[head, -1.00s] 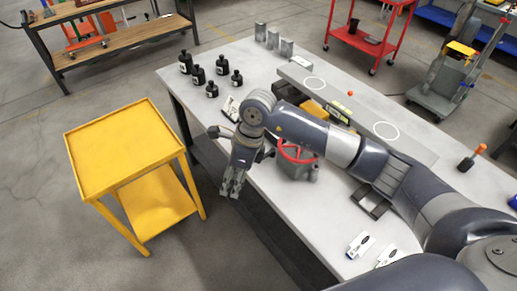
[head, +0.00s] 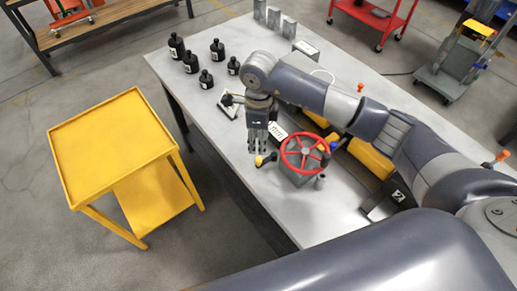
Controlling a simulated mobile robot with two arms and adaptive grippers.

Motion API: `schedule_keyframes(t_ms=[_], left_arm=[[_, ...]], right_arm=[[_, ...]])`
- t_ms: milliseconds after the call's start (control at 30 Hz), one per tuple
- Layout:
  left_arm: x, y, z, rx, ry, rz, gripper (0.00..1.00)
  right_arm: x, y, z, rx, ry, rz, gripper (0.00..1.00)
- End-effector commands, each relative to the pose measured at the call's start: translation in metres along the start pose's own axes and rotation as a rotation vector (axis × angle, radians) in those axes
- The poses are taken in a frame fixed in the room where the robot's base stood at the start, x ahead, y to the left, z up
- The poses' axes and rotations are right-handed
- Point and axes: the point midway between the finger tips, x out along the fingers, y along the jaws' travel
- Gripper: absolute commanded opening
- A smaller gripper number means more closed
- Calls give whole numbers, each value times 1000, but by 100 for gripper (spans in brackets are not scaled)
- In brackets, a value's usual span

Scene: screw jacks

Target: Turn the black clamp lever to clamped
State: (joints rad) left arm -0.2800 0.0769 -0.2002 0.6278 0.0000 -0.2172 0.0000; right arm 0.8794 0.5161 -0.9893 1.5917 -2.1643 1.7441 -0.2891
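My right gripper (head: 258,146) points down at the near edge of the workbench, just left of the red handwheel (head: 303,153). The handwheel sits on a grey screw jack body (head: 296,176). A short black lever with a yellow knob (head: 260,161) sticks out to the left of the jack, directly below my fingertips. It looks like the clamp lever. Whether the fingers touch it, and how far apart they are, is too small to tell. My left gripper is not in view.
Several black bottles (head: 191,62) stand at the bench's left end, grey blocks (head: 273,19) behind them. A yellow part (head: 368,157) lies right of the handwheel, partly behind my arm. A yellow cart (head: 115,140) stands left of the bench (head: 335,213), with floor between.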

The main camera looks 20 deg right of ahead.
Motion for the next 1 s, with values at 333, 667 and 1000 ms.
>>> schedule_keyframes(t_ms=[333, 667, 1000], left_arm=[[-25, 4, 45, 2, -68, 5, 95], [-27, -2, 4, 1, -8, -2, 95], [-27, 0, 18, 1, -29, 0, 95]], right_arm=[[64, 2, -1, 1, 2, 4, 40], [88, 0, 0, 0, 0, -1, 40], [88, 0, 0, -1, 0, -1, 12]])
